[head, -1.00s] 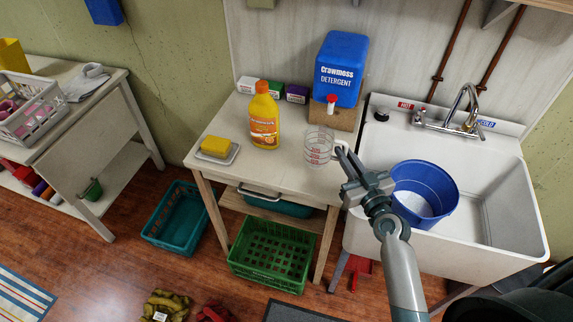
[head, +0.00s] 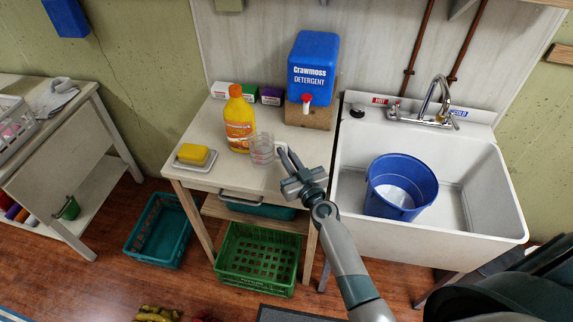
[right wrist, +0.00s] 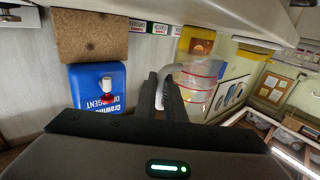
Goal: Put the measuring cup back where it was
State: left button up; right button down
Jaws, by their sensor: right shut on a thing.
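The clear measuring cup (head: 261,149) with red markings is upright, just right of the yellow bottle (head: 239,122) over the small wooden table (head: 225,180). I cannot tell whether its base touches the tabletop. My right gripper (head: 289,166) is at the cup's right side, shut on its grey handle. In the right wrist view the cup (right wrist: 204,88) shows on the right, with the handle (right wrist: 172,78) between the fingers. My left gripper is not in view.
A sponge (head: 194,154) on a white dish (head: 194,165) is at the table's left. The blue detergent container (head: 313,68) and small boxes (head: 271,96) line the back. The sink (head: 470,205) with a blue bucket (head: 401,184) is right. The table's front middle is clear.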

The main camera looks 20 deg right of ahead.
jog(key=shift+f+b, duration=1.5)
jog(key=shift+f, duration=0.45)
jog(key=shift+f, duration=0.15)
jog(key=c, duration=1.8)
grip_release()
jog(key=shift+c, duration=0.2)
jog(key=shift+s+r, duration=0.1)
jog(key=shift+r, duration=0.1)
jog(key=shift+s+f, duration=0.1)
jog(key=shift+s, duration=0.25)
jog(key=s+b, duration=0.1)
jog(key=s, duration=1)
jog(key=shift+d+b, duration=0.4)
